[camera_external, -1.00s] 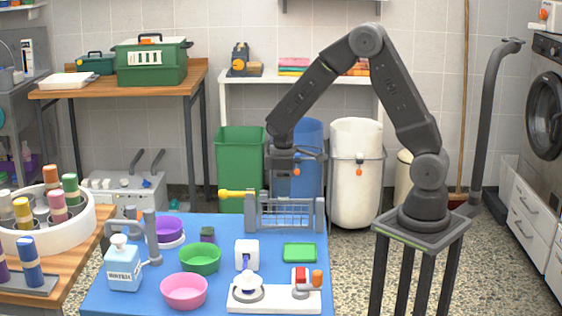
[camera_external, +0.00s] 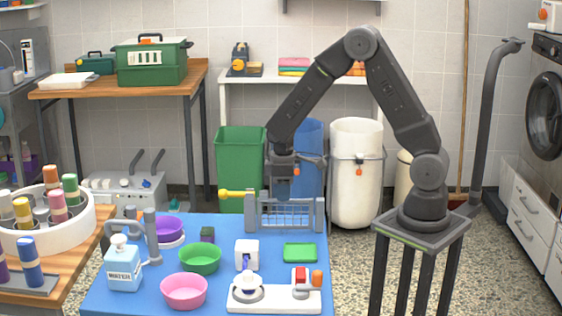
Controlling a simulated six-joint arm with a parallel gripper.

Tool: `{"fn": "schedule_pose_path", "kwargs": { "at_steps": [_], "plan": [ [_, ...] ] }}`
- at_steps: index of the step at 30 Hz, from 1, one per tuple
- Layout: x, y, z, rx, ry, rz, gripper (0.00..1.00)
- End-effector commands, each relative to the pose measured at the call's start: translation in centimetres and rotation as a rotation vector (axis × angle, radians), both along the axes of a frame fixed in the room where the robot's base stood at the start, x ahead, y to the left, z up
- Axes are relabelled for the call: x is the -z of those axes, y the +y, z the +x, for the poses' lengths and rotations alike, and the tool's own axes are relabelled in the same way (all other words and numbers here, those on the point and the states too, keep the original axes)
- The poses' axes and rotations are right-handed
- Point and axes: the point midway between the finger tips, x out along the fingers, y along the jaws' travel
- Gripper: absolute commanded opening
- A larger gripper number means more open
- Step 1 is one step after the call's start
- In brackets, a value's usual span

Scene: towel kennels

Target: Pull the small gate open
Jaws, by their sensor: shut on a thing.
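The small gate (camera_external: 286,214) is a grey frame with thin bars. It stands between two grey posts at the back edge of the blue table, and a yellow-tipped piece (camera_external: 236,194) sticks out from its left post. The gate panel appears in line with the posts. My gripper (camera_external: 284,197) points straight down at the top of the gate and is shut on it. The fingertips are small and dark here, so the exact grip point is hard to make out.
The blue table (camera_external: 225,232) holds a green bowl (camera_external: 200,259), a pink bowl (camera_external: 184,291), a bottle (camera_external: 123,266), a white block (camera_external: 247,254) and a green tray (camera_external: 300,252) in front of the gate. Bins, including a green one (camera_external: 238,165), stand behind it.

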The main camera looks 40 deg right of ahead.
Motion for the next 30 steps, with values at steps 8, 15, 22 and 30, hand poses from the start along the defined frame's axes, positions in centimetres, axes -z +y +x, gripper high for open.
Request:
{"fn": "schedule_pose_path", "kwargs": {
  "at_steps": [8, 15, 22, 30],
  "plan": [
    [0.0, 0.0, 0.0, 0.000, 0.000, 0.000, 0.00],
    [0.0, -0.2, 0.2, 0.037, 0.000, 0.000, 0.00],
    [-0.1, -1.0, 0.9, 0.164, 0.000, 0.000, 0.00],
    [0.0, -2.8, 1.8, 0.407, 0.001, -0.001, 0.00]
  ]
}}
